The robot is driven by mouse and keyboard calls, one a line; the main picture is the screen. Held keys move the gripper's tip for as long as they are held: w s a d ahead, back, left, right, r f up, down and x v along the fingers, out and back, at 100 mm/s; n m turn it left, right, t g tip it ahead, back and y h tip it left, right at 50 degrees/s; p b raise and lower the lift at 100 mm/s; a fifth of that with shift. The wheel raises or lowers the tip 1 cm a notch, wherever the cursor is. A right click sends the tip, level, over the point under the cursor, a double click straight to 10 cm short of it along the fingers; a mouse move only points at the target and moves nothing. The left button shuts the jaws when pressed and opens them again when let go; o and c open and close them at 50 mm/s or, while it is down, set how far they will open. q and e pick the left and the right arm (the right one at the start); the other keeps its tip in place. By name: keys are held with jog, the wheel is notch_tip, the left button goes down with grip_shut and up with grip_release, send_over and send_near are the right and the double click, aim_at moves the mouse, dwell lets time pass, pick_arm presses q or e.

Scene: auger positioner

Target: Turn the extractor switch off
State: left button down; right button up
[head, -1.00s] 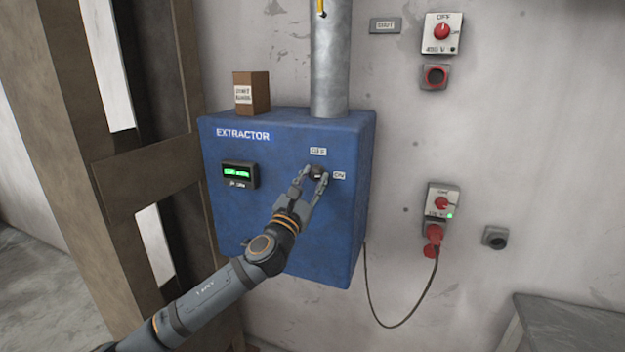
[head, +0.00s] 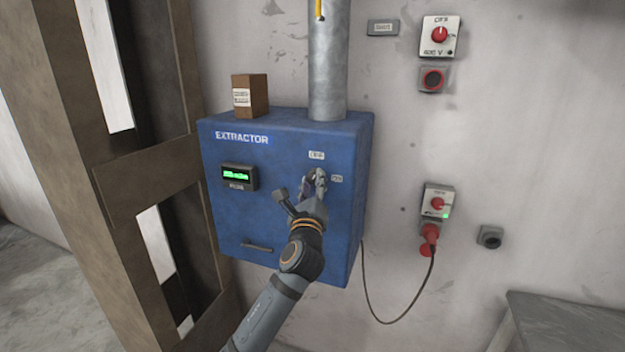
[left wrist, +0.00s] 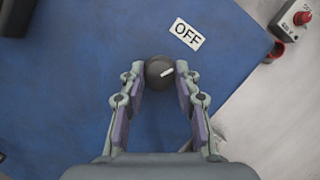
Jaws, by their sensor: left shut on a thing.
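The blue extractor box (head: 225,205) hangs on the wall in the head view. Its switch is a dark round knob, with an OFF label (head: 316,155) above it and an ON label (head: 336,178) to its right. In the left wrist view the knob (left wrist: 157,74) shows between the fingertips, and its white mark points rightward, below the direction of the OFF label (left wrist: 188,34). My left gripper (head: 315,177) is shut on the knob and hides most of it in the head view. My right gripper is not in view.
A display (head: 239,177) on the box is lit green. A metal duct (head: 328,70) and a small brown block (head: 257,96) stand on top. Red wall switches (head: 440,36) and a plugged cable (head: 400,318) are at the right. A wooden frame (head: 140,172) stands close at the left.

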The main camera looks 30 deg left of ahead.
pick_arm(q)
jog(key=n, duration=0.1)
jog(key=n+g+p, duration=0.1)
jog(key=n, duration=0.1)
jog(key=n+g+p, duration=0.1)
jog(key=n, duration=0.1)
jog(key=shift+d+r+y, duration=0.1)
jog(key=shift+r+y, duration=0.15)
jog(key=shift+y, duration=0.15)
jog(key=shift+n, duration=0.4)
jog(key=shift+f+n+g, duration=0.1)
jog(key=shift+n+g, duration=0.2)
jog(key=c, duration=1)
grip_release()
jog(key=shift+s+d+f, duration=0.1)
jog(key=shift+s+d, duration=0.05)
jog(key=shift+s, duration=0.05)
jog(key=v, duration=0.7)
